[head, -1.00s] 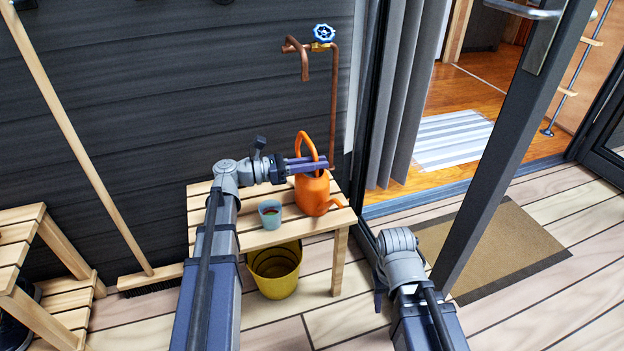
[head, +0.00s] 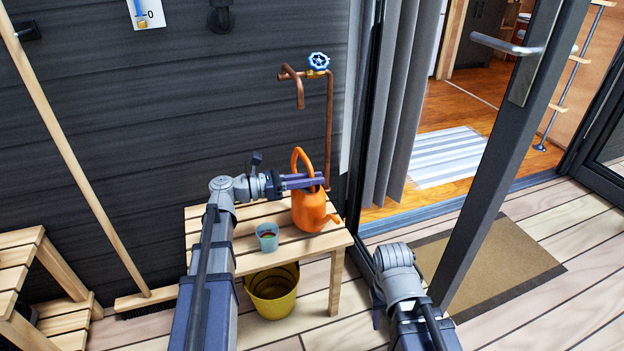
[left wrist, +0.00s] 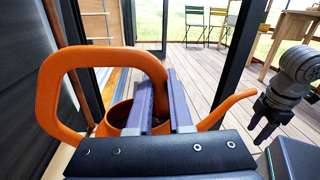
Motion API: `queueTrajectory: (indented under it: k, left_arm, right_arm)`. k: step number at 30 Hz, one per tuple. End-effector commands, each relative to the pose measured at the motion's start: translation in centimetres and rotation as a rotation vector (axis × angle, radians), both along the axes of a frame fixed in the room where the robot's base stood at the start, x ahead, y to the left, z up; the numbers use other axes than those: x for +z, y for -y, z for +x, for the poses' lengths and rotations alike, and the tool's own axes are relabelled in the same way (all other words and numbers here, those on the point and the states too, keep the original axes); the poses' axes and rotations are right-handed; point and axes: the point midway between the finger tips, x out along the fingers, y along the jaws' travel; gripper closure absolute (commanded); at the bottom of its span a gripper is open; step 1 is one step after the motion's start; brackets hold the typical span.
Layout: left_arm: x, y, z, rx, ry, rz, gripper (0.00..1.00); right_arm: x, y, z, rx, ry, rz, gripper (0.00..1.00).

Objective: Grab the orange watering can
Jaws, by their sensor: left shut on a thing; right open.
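The orange watering can (head: 309,212) is over the right part of the slatted wooden bench (head: 205,226), roughly upright, with its spout to the right. In the left wrist view the can's handle (left wrist: 47,85) loops up on the left, and the gripper's fingers (left wrist: 160,95) reach over the can's opening. The can's base looks at or slightly above the slats; I cannot tell the gap. My right gripper (left wrist: 265,122) is open and empty, hanging low.
A blue cup (head: 267,238) stands on the bench just left of the can. A yellow bucket (head: 272,295) is under the bench. A copper pipe with a blue tap (head: 318,61) rises behind. An open door (head: 500,170) stands at right, beside a brown mat (head: 490,265).

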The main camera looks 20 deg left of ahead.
Motion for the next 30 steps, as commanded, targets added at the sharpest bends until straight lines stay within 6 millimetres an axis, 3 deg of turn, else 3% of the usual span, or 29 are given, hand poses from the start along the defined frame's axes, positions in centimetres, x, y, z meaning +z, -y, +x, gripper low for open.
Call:
queueTrajectory:
  k: [18,30]
  left_arm:
    - [5.7,0.0,0.0,0.000,0.001,-0.003,1.00]
    - [7.4,0.0,0.0,0.000,0.001,-0.003,1.00]
  right_arm:
    - [5.6,0.0,0.0,0.007,-0.003,-0.001,0.50]
    - [7.4,0.0,0.0,0.012,-0.003,0.000,0.50]
